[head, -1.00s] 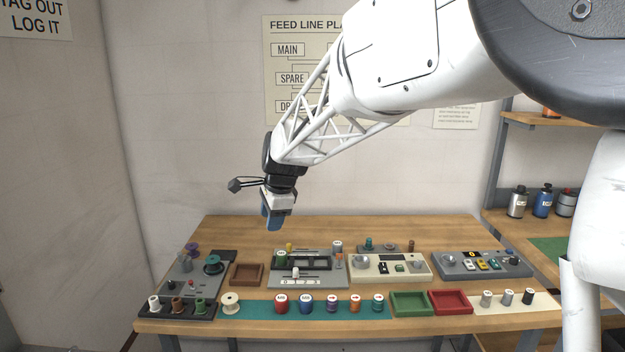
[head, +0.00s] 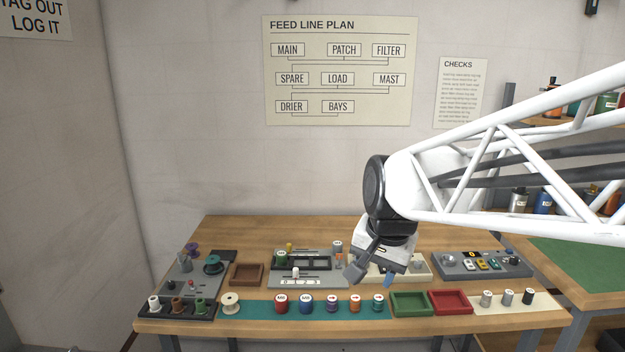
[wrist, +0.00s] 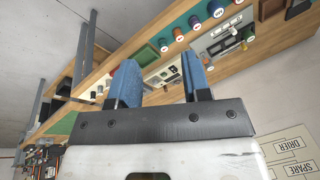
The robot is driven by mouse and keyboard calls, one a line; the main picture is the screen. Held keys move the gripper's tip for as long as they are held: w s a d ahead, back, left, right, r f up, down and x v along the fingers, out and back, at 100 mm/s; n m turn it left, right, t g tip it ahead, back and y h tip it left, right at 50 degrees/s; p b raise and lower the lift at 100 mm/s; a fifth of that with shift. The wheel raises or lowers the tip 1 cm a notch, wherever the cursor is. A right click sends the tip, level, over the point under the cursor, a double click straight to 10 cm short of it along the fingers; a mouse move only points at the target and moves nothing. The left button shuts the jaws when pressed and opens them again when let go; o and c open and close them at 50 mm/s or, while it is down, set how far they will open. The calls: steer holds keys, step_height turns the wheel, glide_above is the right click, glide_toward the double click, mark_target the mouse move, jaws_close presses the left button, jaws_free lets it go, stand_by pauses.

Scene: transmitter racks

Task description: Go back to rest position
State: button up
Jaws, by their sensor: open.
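My gripper (head: 372,279) hangs above the right middle of the wooden bench in the head view, in front of the cream panel (head: 425,267) and hiding part of it. Its blue fingers stand apart in the wrist view (wrist: 160,82), with nothing between them. The bench and its parts show beyond the fingers there, tilted. My gripper looks clear of the bench parts, though its exact height is hard to tell.
A teal strip (head: 262,308) with several capped spools runs along the bench front. Green (head: 412,303) and red (head: 451,302) trays lie right of it. A grey panel (head: 483,265) stands at the right. A side bench with a green mat (head: 590,262) and a shelf are further right.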

steer(key=s+d+f+n, duration=0.2)
steer(key=s+d, duration=0.1)
steer(key=s, duration=0.5)
steer(key=s+d+f+n+h, duration=0.1)
steer(key=s+d+f+n, duration=0.2)
steer(key=s, duration=0.5)
steer(key=shift+s+d+f, duration=0.2)
steer(key=shift+d, duration=0.55)
steer(key=shift+w, duration=0.1)
steer(key=shift+c, duration=0.2)
